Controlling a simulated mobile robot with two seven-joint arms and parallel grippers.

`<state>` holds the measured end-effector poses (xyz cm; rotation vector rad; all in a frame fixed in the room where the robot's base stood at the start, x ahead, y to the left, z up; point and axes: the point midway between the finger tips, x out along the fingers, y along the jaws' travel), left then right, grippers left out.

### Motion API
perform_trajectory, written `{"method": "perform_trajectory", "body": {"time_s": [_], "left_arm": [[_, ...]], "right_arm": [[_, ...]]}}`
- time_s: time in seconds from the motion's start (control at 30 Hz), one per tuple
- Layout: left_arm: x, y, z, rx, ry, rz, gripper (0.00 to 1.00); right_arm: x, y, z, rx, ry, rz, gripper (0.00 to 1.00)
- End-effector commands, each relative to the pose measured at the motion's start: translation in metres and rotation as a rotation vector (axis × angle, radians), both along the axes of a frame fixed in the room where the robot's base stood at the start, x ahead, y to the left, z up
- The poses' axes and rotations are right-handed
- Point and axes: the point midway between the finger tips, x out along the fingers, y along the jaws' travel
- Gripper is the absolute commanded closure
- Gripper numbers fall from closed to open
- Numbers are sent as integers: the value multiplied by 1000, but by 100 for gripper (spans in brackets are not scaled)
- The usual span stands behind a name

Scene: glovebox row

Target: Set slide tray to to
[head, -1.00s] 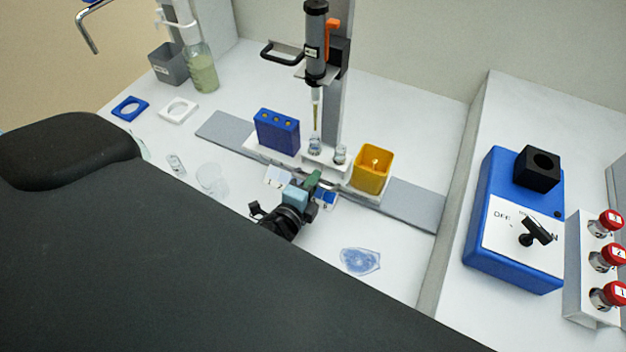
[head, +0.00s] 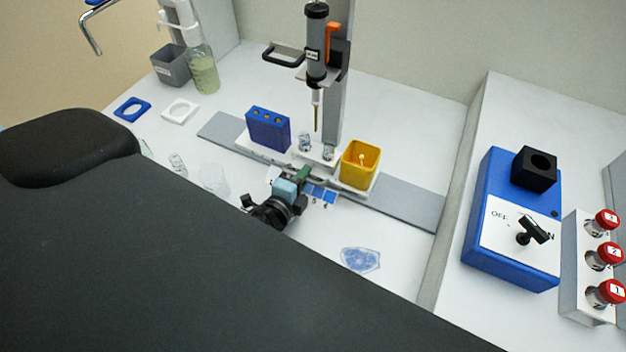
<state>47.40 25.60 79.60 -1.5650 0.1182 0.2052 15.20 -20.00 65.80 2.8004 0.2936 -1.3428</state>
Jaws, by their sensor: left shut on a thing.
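The slide tray (head: 245,143) is a white carriage on a long grey rail (head: 408,206). It carries a blue rack (head: 268,128) at its left, two small glass vials (head: 304,142) in the middle and a yellow container (head: 360,164) at its right. A grey-and-black pipette (head: 316,45) hangs over the tray. Its tip points down between the two vials. My left gripper (head: 301,181) is at the tray's front middle, shut on the tray's front part; the gripped part is mostly hidden. A small blue labelled plate (head: 323,195) is just right of the fingers. My right gripper is not in view.
A blue switch box (head: 490,255) and several red-capped knobs (head: 608,256) are at the right, beyond a raised wall. Clear glassware (head: 214,178) stands left of my gripper. A blue-patterned clear piece (head: 360,260) lies at the front. A bottle (head: 203,72) stands at the back left.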

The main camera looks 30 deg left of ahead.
Motion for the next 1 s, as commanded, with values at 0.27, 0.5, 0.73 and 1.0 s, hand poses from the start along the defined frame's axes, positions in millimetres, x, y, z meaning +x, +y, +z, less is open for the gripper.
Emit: {"method": "perform_trajectory", "body": {"time_s": [0.27,0.5,0.73,1.0], "left_arm": [[-2,35,1,3,1,4,100],[-2,34,0,1,2,3,100],[-2,34,0,2,1,3,84],[-17,33,2,1,4,3,84]], "right_arm": [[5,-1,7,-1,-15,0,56],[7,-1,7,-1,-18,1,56],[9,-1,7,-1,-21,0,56],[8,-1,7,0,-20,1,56]]}}
